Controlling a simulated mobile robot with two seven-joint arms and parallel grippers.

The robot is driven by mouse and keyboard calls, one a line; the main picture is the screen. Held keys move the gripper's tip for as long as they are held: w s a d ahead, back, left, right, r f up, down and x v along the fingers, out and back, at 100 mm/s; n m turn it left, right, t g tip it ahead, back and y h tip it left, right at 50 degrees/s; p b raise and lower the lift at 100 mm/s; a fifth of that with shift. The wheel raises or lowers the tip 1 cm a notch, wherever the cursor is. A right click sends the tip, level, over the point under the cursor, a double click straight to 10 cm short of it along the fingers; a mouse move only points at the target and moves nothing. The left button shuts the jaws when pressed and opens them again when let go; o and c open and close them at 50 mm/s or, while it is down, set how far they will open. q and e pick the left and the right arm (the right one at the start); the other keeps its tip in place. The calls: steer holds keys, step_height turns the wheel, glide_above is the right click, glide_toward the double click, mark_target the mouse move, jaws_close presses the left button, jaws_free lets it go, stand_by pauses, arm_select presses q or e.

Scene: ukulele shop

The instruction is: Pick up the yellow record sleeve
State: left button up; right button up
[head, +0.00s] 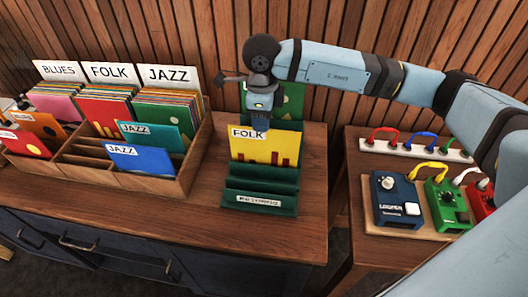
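The yellow record sleeve (264,148), labelled FOLK, stands upright in a dark green stand (259,201) on the wooden counter. My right gripper (257,124) points down at the sleeve's top edge and overlaps it in the picture. I cannot tell whether its fingers are around the sleeve, or whether they are open or shut. A green sleeve (288,103) stands behind the yellow one, partly hidden by my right gripper. My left gripper is not in view.
A wooden crate (165,184) of record sleeves with BLUES, FOLK and JAZZ dividers stands on the left. A side table (357,222) at the right holds pedals, including a blue one (397,200). A slatted wall (215,40) is behind. Bare counter (215,222) lies left of the stand.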

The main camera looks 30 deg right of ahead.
steer(key=f, duration=0.4)
steer(key=shift+s+d, duration=0.1)
steer(key=shift+d, duration=0.15)
jaws_close()
steer(key=shift+r, duration=0.1)
